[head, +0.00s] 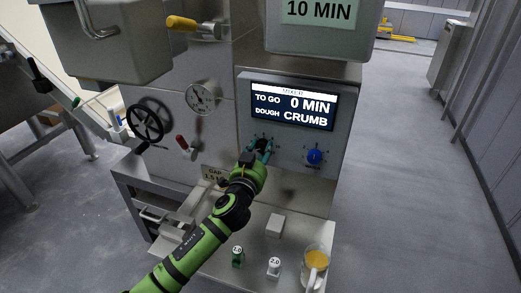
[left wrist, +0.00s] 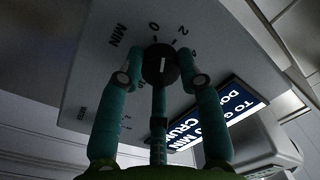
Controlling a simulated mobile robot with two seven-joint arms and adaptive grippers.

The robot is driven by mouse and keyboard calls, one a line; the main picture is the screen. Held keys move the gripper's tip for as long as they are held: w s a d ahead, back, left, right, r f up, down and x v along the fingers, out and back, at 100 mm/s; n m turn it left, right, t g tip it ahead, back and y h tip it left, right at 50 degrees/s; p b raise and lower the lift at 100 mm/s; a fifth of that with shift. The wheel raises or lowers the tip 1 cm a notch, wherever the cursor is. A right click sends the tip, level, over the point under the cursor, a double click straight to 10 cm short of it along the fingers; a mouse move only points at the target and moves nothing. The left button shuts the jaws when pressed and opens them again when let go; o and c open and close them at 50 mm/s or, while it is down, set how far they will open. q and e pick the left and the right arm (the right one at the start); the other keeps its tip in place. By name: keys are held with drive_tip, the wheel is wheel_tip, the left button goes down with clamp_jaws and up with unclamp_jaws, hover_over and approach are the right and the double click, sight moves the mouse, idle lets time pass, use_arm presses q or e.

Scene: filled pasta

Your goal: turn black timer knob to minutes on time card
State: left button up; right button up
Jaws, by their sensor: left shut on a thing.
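The black timer knob (left wrist: 160,64) is on a pale panel marked 0, 2 and MIN in the left wrist view. A light pointer line shows on its face. In the head view the knob (head: 262,143) is partly covered by my left gripper (head: 261,152), which is shut on it. The fingers also show around the knob in the left wrist view (left wrist: 160,76). The time card (head: 319,11) at the top reads 10 MIN. The mixer display (head: 292,105) reads TO GO 0 MIN, DOUGH CRUMB. My right gripper is not in view.
A blue knob (head: 314,156) is right of the black one. A gauge (head: 202,97), black handwheel (head: 147,120) and red lever (head: 185,147) are to the left. The steel shelf below holds a pale block (head: 275,225), two labelled pieces (head: 237,257) and a yellow-filled jug (head: 316,262).

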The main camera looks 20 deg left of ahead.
use_arm(q)
drive_tip(key=m+p, duration=0.1)
drive_tip(key=m, duration=0.4)
drive_tip(key=shift+m, duration=0.3)
drive_tip(key=m+p, duration=0.1)
drive_tip(key=m, duration=0.4)
drive_tip(key=shift+a+r+m+h, duration=0.1)
drive_tip(key=shift+m+h, duration=0.3)
drive_tip(key=m+p, duration=0.2)
drive_tip(key=m, duration=0.3)
drive_tip(key=shift+m, duration=0.4)
drive_tip(key=m+p, duration=0.1)
drive_tip(key=m, duration=0.3)
drive_tip(key=shift+a+r+m+h+p, duration=0.1)
drive_tip(key=shift+m+h+p, duration=0.2)
drive_tip(key=shift+p, duration=0.05)
drive_tip(key=m+p, duration=0.2)
drive_tip(key=m, duration=0.3)
drive_tip(key=shift+m+p, duration=0.3)
drive_tip(key=m+p, duration=0.3)
drive_tip(key=m, duration=0.2)
drive_tip(key=shift+r+m+h, duration=0.15)
drive_tip(key=shift+m+h, duration=0.15)
drive_tip(key=m+p, duration=0.3)
drive_tip(key=m, duration=0.2)
drive_tip(key=m+p, duration=0.2)
drive_tip(key=m, duration=0.2)
drive_tip(key=shift+g, duration=0.3)
drive_tip(key=shift+m+p, duration=0.3)
